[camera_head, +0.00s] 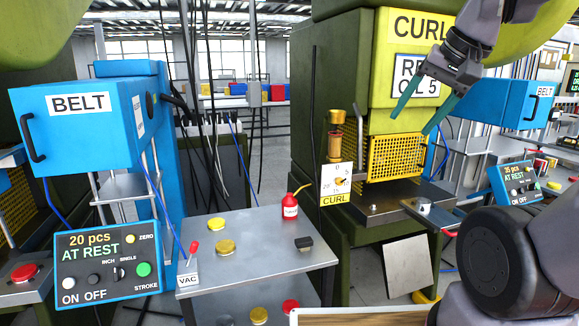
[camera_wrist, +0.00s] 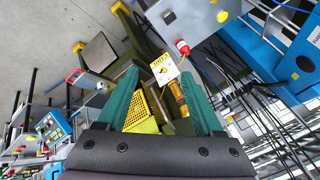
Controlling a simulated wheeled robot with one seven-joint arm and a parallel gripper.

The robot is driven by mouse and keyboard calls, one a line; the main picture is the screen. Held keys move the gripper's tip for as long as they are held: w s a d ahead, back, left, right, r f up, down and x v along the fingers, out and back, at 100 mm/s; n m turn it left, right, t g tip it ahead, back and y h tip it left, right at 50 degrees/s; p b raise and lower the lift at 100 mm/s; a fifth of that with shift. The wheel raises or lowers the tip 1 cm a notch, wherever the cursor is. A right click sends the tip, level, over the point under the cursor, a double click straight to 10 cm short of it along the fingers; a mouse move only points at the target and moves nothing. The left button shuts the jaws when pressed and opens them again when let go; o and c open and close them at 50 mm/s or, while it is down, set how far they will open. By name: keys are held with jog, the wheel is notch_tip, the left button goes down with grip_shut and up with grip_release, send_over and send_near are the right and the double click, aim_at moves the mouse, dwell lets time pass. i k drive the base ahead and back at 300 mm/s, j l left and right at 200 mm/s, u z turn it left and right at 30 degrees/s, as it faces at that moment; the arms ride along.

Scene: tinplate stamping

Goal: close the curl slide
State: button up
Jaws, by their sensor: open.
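The olive green curl press (camera_head: 330,60) stands at the centre right in the head view, with a CURL sign on its upper part. On its front left hangs a white dial plate (camera_head: 328,173) with a yellow CURL label (camera_head: 336,200). A brass and glass cylinder (camera_head: 336,140) stands just above it. No part is marked as a slide, so I cannot tell which is the curl slide or its position. My gripper (camera_head: 411,125) is open and empty, in front of the yellow mesh guard (camera_head: 396,157). The wrist view shows the plate (camera_wrist: 163,68) beyond the open fingers (camera_wrist: 160,75).
A grey table (camera_head: 260,250) with yellow discs, a red oil can (camera_head: 290,207) and a black block (camera_head: 303,243) stands left of the press. The blue BELT cabinet (camera_head: 75,125) and control panel (camera_head: 107,265) are farther left. Another blue BELT unit (camera_head: 515,105) is at right.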

aim_at(437, 216)
jog(key=z, duration=1)
jog(key=i+j+z, duration=0.2)
jog(key=j, duration=0.25)
jog(key=k+l, duration=0.05)
